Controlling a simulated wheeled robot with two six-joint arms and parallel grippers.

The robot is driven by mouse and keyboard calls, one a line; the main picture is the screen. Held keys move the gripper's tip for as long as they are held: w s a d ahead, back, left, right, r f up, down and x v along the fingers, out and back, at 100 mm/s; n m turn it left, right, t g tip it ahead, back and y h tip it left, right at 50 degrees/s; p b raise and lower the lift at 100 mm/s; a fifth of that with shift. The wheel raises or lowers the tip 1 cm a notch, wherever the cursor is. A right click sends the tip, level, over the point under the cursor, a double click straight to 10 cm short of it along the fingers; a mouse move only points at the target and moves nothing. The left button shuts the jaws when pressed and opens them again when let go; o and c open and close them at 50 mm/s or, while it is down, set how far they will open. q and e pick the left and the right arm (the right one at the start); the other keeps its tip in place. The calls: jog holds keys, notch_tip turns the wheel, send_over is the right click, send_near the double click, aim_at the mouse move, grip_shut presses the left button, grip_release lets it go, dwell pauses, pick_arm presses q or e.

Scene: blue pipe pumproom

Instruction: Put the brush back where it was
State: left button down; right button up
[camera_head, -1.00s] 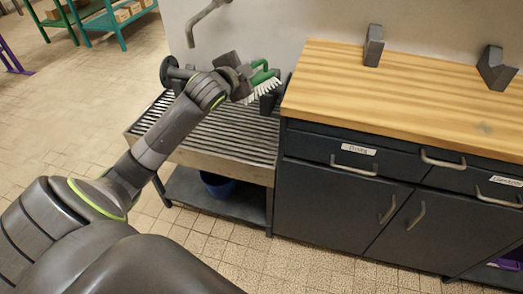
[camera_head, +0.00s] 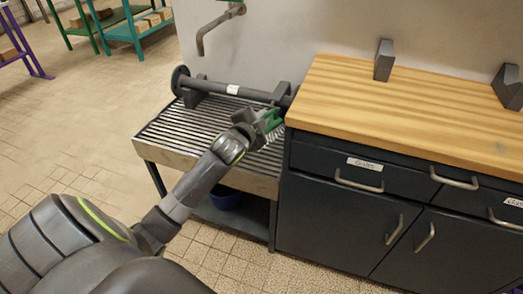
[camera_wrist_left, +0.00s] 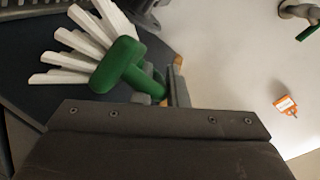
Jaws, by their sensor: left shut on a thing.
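The brush has a green handle and white bristles. It shows in the head view (camera_head: 268,122) at the right end of the slatted rack and large in the left wrist view (camera_wrist_left: 122,66). My left gripper (camera_head: 259,117) is shut on the brush's green handle and holds it near the rack's right end, beside the counter. In the wrist view the bristles fan to the upper left. The gripper's fingers are partly hidden behind its own body. My right gripper is not in view.
A slatted metal rack (camera_head: 185,130) holds a flanged grey pipe (camera_head: 230,88) along its back. A wooden counter (camera_head: 400,105) with drawers stands to the right, bearing two grey blocks. A spout (camera_head: 213,28) hangs from the wall above. A blue bucket (camera_head: 224,197) sits below.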

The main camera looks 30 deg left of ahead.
pick_arm(q)
notch_tip(320, 180, down, 7)
jog(key=shift+r+b, duration=0.1)
jog(key=shift+b, duration=0.6)
jog(key=shift+f+b, duration=0.6)
jog(key=shift+f, duration=1.7)
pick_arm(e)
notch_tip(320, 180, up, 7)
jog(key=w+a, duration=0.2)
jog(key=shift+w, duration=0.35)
pick_arm(q)
jog(key=shift+f, duration=0.1)
jog(key=shift+f, duration=0.5)
jog(key=c, duration=1.5)
grip_release()
jog(key=shift+c, duration=0.2)
jog(key=shift+o, duration=0.5)
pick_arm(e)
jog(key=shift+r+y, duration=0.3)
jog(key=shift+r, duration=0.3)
